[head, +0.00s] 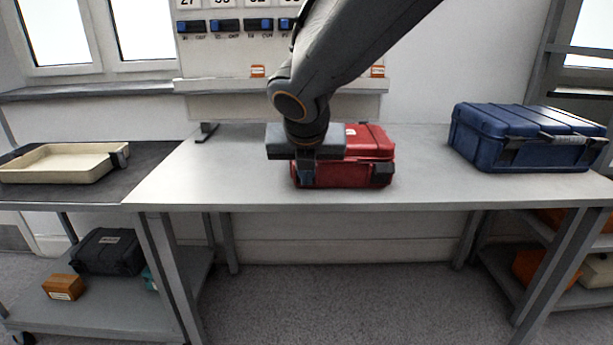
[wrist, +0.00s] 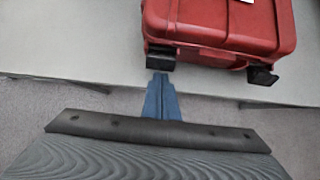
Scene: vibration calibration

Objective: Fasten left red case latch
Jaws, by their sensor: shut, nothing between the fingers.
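The red case (head: 372,143) stands closed on the grey table, partly hidden by my arm in the head view. In the wrist view the red case (wrist: 225,22) fills the top, with its left black latch (wrist: 161,58) and right black latch (wrist: 262,75) on the front edge. The right latch (head: 382,173) also shows in the head view; the left one is mostly hidden by my gripper. My gripper (wrist: 160,78) has its blue fingers shut and empty. Its tips are right by the left latch; I cannot tell whether they touch. I cannot tell whether that latch is fastened.
A blue case (head: 520,138) stands at the right of the table (head: 230,180). A cream tray (head: 62,163) lies on the dark surface at the left. A panel (head: 235,50) with blue switches is behind. The table on both sides of the red case is clear.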

